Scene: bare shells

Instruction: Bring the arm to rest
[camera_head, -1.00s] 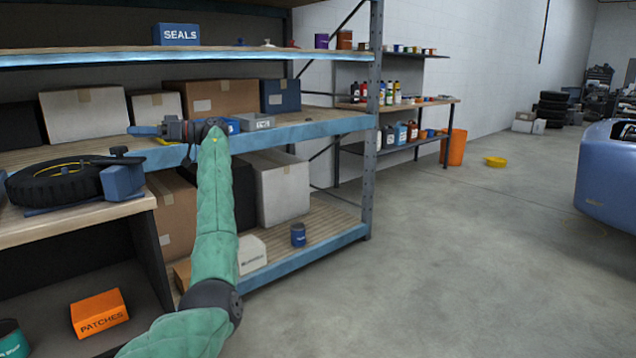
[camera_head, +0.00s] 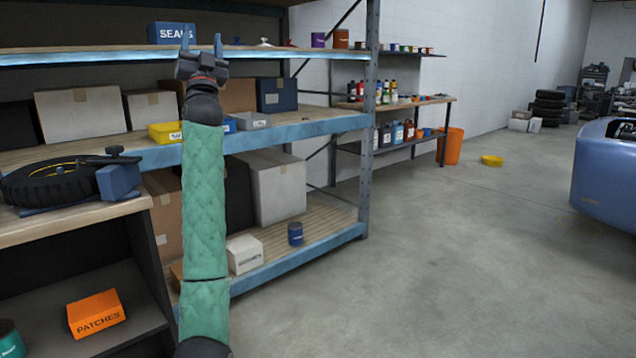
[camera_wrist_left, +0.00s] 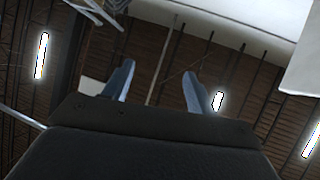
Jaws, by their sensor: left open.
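My left arm (camera_head: 204,205), in a green quilted sleeve, rises through the left part of the head view in front of the shelving. My left gripper (camera_head: 202,45) points upward in front of the top shelf and the blue SEALS box (camera_head: 160,33). Its two blue fingers are apart with nothing between them. In the left wrist view the open fingers (camera_wrist_left: 153,85) point toward the ceiling with its bright lamps. My right gripper is not in view.
A blue-edged shelf rack (camera_head: 290,131) with boxes and small bins stands behind the arm. A bench (camera_head: 85,218) with a tyre (camera_head: 40,183) is at left. An orange PATCHES box (camera_head: 96,313) lies below.

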